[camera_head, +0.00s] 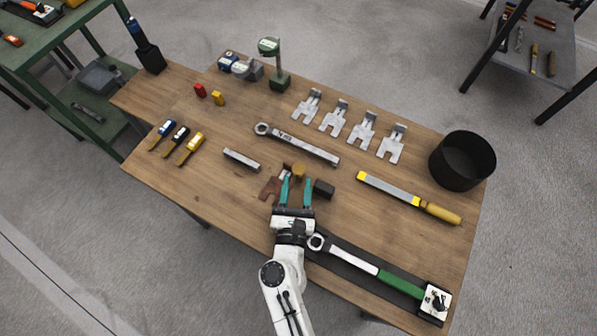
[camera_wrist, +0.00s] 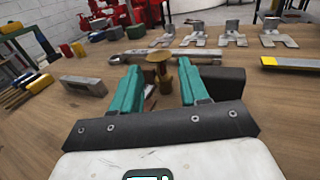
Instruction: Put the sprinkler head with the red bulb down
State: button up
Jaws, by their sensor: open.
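A brass-coloured sprinkler head (camera_head: 299,171) stands on the wooden table just beyond my fingertips in the head view. In the wrist view the sprinkler head (camera_wrist: 158,70) shows between the fingers, upright, with a round disc on top. Its bulb colour is too small to tell for sure. My gripper (camera_head: 296,182) has two teal fingers spread apart. In the wrist view my gripper (camera_wrist: 159,78) holds nothing, and I cannot tell whether a finger touches the head.
A brown bracket (camera_head: 270,190) lies left of my fingers and a black block (camera_head: 324,188) close to their right. A grey bar (camera_head: 241,160), a wrench (camera_head: 297,144) and a yellow-handled file (camera_head: 408,198) lie around. A black bin (camera_head: 462,162) stands at right.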

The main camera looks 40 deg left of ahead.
aim_at(298, 175)
jog(key=x, duration=0.5)
jog(key=shift+b, duration=0.35)
jog(key=shift+c, duration=0.3)
grip_shut()
jog(key=shift+r, duration=0.1)
